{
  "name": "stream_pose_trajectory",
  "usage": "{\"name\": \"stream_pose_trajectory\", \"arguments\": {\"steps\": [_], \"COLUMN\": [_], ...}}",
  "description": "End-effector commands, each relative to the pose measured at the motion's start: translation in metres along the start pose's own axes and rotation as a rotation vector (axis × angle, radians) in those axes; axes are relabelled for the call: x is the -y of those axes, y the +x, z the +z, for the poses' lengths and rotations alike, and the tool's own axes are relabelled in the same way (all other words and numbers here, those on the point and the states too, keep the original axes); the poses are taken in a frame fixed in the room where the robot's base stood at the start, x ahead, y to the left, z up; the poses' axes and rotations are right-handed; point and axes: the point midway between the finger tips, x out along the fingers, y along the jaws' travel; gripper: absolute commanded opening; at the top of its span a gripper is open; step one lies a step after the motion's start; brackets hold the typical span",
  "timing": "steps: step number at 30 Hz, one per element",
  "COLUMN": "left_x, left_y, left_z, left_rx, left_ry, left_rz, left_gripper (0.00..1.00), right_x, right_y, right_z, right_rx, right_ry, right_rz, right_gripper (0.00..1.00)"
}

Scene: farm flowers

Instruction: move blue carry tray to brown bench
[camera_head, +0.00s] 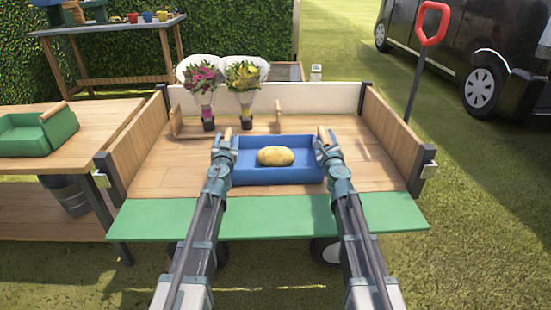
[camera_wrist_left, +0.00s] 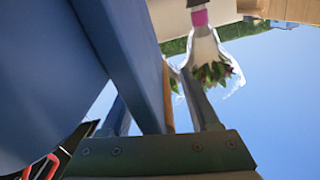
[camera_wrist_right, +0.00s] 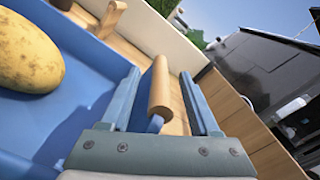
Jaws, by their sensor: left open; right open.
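The blue carry tray (camera_head: 250,174) sits on the wooden bed of a cart with a potato (camera_head: 276,156) in it. My left gripper (camera_head: 222,148) is at its left end and my right gripper (camera_head: 327,148) at its right end. In the right wrist view the tray's wooden handle (camera_wrist_right: 159,90) lies between my open fingers. In the left wrist view the left handle (camera_wrist_left: 167,97) shows edge-on between my open fingers, beside the tray's blue wall (camera_wrist_left: 130,50). A brown wooden bench (camera_head: 100,112) stands left of the cart; another wooden table (camera_head: 105,27) stands behind.
A green tray (camera_head: 60,130) occupies the left bench; its nearer top is clear. The cart has side boards (camera_head: 392,140) and a lowered green front flap (camera_head: 270,218). Two wrapped bouquets (camera_head: 242,80) stand behind the tray. A red-handled shovel (camera_head: 432,35) is at right.

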Motion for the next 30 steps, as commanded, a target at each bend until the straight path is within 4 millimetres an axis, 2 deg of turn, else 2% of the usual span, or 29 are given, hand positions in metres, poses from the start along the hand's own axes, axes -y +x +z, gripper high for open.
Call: {"name": "stream_pose_trajectory", "arguments": {"steps": [2,12,30], "left_x": [0.0001,0.0001,0.0003], "left_y": [-0.0002,-0.0003,-0.0003], "left_z": [0.0000,0.0000,0.0001], "left_rx": [0.000,0.000,0.000], "left_ry": [0.000,0.000,0.000], "left_rz": [0.000,0.000,0.000], "left_gripper": [0.60,0.00,0.00], "right_x": [0.0000,0.0002,0.0004], "right_y": [-0.0002,-0.0003,-0.0004], "right_z": [0.0000,-0.0001,-0.0003], "right_rx": [0.000,0.000,0.000], "right_ry": [0.000,0.000,-0.001], "right_rz": [0.000,0.000,-0.001], "right_gripper": [0.60,0.00,0.00]}}
